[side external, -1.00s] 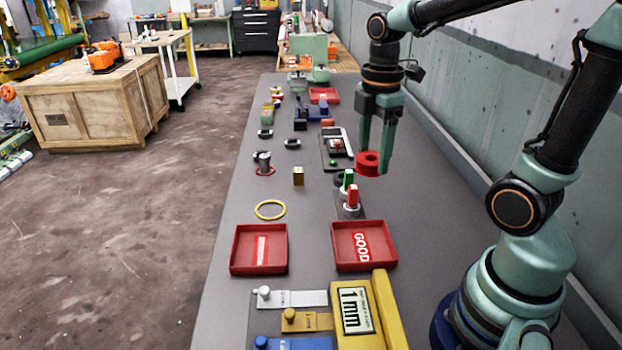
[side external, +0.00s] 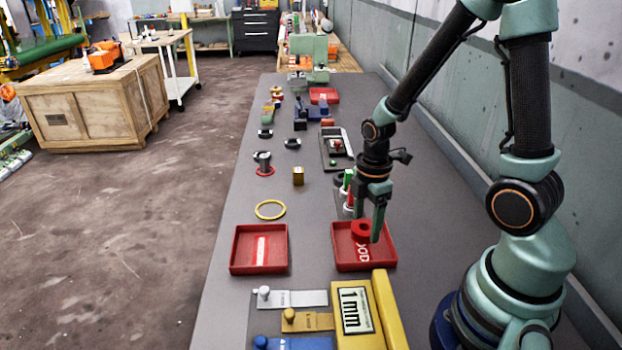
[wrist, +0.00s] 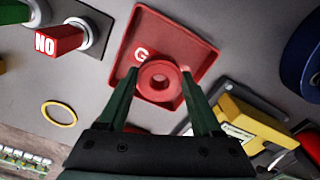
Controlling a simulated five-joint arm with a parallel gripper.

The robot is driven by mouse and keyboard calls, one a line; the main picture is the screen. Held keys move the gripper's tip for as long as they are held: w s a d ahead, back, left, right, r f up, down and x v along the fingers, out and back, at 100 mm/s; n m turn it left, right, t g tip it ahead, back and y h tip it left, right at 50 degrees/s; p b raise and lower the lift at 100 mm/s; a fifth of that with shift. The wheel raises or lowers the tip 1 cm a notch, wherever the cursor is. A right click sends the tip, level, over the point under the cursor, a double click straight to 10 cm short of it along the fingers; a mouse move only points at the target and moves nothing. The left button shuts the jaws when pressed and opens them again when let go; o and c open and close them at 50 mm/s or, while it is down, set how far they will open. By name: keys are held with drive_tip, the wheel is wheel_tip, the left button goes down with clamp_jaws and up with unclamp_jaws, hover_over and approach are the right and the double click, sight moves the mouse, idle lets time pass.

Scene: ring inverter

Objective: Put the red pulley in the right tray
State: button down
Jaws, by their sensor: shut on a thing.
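The red pulley (side external: 361,230) is between the two fingers of my gripper (side external: 368,226), which is shut on it. In the wrist view the pulley (wrist: 159,81) shows its round hole, with my gripper (wrist: 161,92) fingers on either side. The right tray (side external: 384,262) is a square red tray marked GOOD. The pulley is over this tray and hides part of the lettering. The tray also shows in the wrist view (wrist: 143,27) behind the pulley. I cannot tell exactly how high the pulley is above the tray floor.
Another red tray (side external: 240,266) with a white bar mark stands to the left. A yellow ring (side external: 270,217) lies behind it. Red and green switches (side external: 349,196) stand just behind the right tray. A yellow 1 mm gauge block (side external: 387,310) is close in front of it.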

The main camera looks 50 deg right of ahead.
drive_tip(key=shift+f, duration=1.75)
drive_tip(key=shift+f, duration=0.15)
drive_tip(key=shift+c, duration=0.2)
unclamp_jaws()
wheel_tip(320, 180, up, 12)
wheel_tip(320, 180, up, 7)
drive_tip(key=m+t, duration=0.3)
drive_tip(key=m, duration=0.3)
hover_over(363, 246)
drive_tip(key=a, duration=0.3)
drive_tip(key=a+r+m+t, duration=0.1)
drive_tip(key=m, duration=0.1)
drive_tip(key=a+r+m, duration=0.1)
drive_tip(key=r+m, duration=0.1)
drive_tip(key=m, duration=0.1)
drive_tip(key=a+r+m+t, duration=0.1)
drive_tip(key=r+m, duration=0.1)
drive_tip(key=shift+s+m+t, duration=0.25)
drive_tip(key=shift+m+t, duration=0.05)
